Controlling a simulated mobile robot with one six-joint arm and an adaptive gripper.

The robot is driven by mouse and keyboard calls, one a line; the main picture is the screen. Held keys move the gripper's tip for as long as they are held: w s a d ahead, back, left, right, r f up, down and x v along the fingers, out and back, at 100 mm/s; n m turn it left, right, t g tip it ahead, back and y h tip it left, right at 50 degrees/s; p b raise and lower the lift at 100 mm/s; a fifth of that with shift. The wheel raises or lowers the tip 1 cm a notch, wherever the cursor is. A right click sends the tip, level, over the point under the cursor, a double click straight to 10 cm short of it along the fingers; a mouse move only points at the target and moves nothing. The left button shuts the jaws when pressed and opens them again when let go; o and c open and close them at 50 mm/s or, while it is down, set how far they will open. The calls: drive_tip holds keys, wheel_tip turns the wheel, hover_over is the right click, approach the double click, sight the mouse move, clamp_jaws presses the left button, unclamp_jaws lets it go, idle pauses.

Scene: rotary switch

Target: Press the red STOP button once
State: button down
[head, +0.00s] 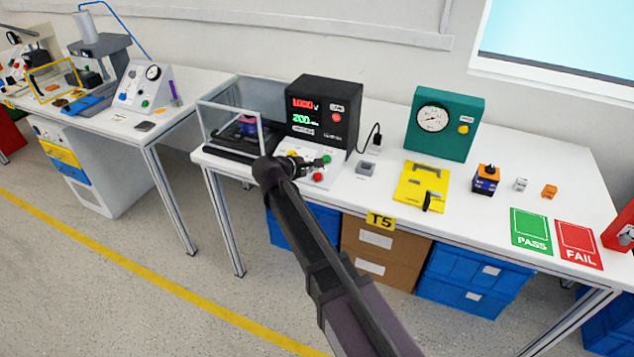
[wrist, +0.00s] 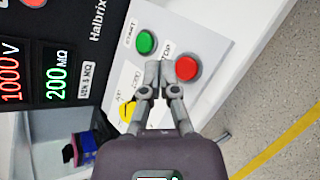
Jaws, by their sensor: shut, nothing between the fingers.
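The red STOP button (head: 317,177) is on the white sloped panel in front of the black tester. In the wrist view the red button (wrist: 188,67) is round and lies just right of my fingertips. Its label beside it is partly hidden, with only "TOP" readable. My gripper (wrist: 165,72) is shut and empty, over the panel between the green and red buttons. The right fingertip overlaps the left edge of the red button in the picture; I cannot tell whether it touches. In the head view my gripper (head: 322,162) is above the panel, behind the red button.
A green START button (wrist: 146,42) and a yellow knob (wrist: 127,108) share the panel. The black tester (head: 325,112) shows 1000 V and 200 MΩ. A clear-sided guard box (head: 230,125) stands left. A grey block (head: 366,168) and yellow fixture (head: 420,185) are right.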

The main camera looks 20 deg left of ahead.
sight(320, 173)
drive_tip(key=shift+w+f+b, duration=0.2)
drive_tip(key=shift+f+b, duration=0.15)
drive_tip(key=shift+f, duration=0.15)
drive_tip(key=shift+w+f+b, duration=0.15)
drive_tip(key=shift+f+b, duration=0.2)
drive_tip(key=shift+f, duration=0.15)
drive_tip(key=shift+f, duration=0.1)
idle(0.8)
drive_tip(key=shift+w+f+b, duration=0.1)
drive_tip(key=shift+f+b, duration=0.2)
drive_tip(key=shift+b, duration=0.1)
drive_tip(key=shift+w+d+f+b, duration=0.1)
drive_tip(key=shift+w+f+b, duration=0.05)
drive_tip(key=shift+f+b, duration=0.25)
idle(1.0)
drive_tip(key=shift+r, duration=0.1)
drive_tip(key=shift+s+r+p, duration=0.25)
drive_tip(key=shift+r+p, duration=0.45)
drive_tip(key=shift+p, duration=0.1)
drive_tip(key=shift+r, duration=0.15)
drive_tip(key=r+p, duration=0.1)
drive_tip(key=s+r+p, duration=0.1)
drive_tip(key=r+p, duration=0.2)
drive_tip(key=shift+s+r+p, duration=0.25)
drive_tip(key=shift+s+p, duration=0.05)
drive_tip(key=shift+p, duration=0.1)
idle(0.4)
